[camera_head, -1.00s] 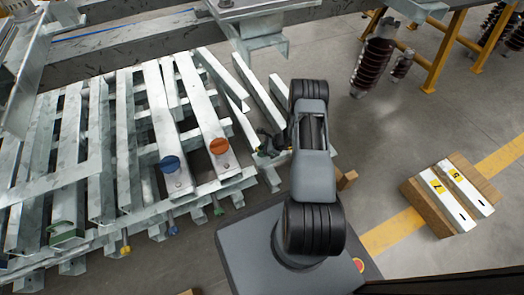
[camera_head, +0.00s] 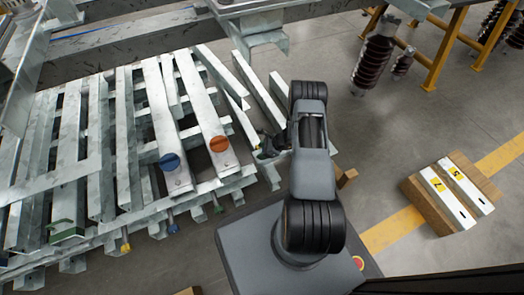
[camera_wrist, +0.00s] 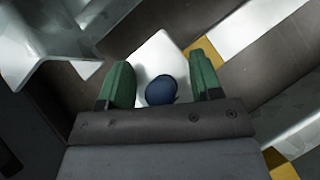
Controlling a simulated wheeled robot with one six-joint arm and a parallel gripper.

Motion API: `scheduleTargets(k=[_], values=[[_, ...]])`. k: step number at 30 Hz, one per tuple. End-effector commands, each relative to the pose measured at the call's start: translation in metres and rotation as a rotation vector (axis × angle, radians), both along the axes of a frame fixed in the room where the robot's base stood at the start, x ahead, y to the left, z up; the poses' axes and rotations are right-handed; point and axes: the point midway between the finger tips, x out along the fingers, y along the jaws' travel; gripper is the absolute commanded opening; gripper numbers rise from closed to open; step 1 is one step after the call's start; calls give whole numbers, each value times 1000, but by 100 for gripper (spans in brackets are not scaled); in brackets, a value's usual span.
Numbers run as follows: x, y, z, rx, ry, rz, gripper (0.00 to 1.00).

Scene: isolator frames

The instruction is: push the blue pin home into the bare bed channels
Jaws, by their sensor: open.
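A blue rounded head (camera_wrist: 161,90), which looks like the blue pin, sits between the two green fingers of my gripper (camera_wrist: 161,85) in the wrist view. The fingers stand apart on either side of it, with a gap showing at each side. Its shaft is hidden. In the head view my gripper (camera_head: 266,147) is small and dark at the bed's right end, partly hidden by my arm. A blue disc (camera_head: 169,162) lies on one bed channel (camera_head: 160,110). A blue-tipped rod (camera_head: 173,228) shows at the bed's front edge. I cannot tell which of these the wrist view shows.
An orange disc (camera_head: 219,143) lies on the neighbouring channel. A yellow-tipped rod (camera_head: 125,246) and a green-tipped one (camera_head: 218,208) show at the front edge. A wooden block with numbered white bars (camera_head: 455,187) lies on the floor at right. Open floor surrounds it.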

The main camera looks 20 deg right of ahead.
Motion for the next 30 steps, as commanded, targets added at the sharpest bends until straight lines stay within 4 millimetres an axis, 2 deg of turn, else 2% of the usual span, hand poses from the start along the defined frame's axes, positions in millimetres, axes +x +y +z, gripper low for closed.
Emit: scheduleTargets(k=[6,10,21,30], values=[[0,0,1,0,0,0,59],[-3,-6,9,0,-1,-4,59],[-28,-49,63,-1,-1,-3,59],[-44,-76,92,0,-1,-2,59]])
